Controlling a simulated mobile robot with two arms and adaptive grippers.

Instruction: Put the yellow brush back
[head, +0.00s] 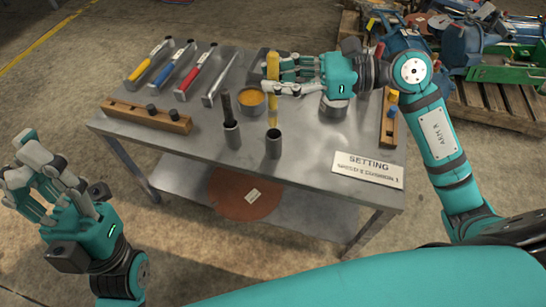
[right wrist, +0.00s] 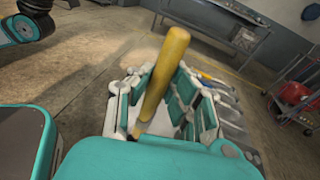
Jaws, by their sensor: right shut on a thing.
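The yellow brush (head: 272,105) is upright in my right gripper (head: 280,80), whose fingers are closed around its upper part. Its yellow handle also shows between the fingers (right wrist: 160,90) in the right wrist view. The brush's lower end is directly above or at the mouth of a grey cup (head: 273,147) on the table; I cannot tell whether it touches. A second grey cup (head: 232,137) to the left holds a dark-handled brush (head: 227,104). My left gripper (head: 38,172) is empty, with fingers apart, left of the table and away from the brush.
A bowl of orange-yellow stuff (head: 251,101) stands behind the cups. Several hand tools (head: 190,72) and a wooden block with dark pegs (head: 146,117) lie on the left of the table. A "SETTING" sign (head: 368,169) is at the front right. Loaded pallets stand behind right.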

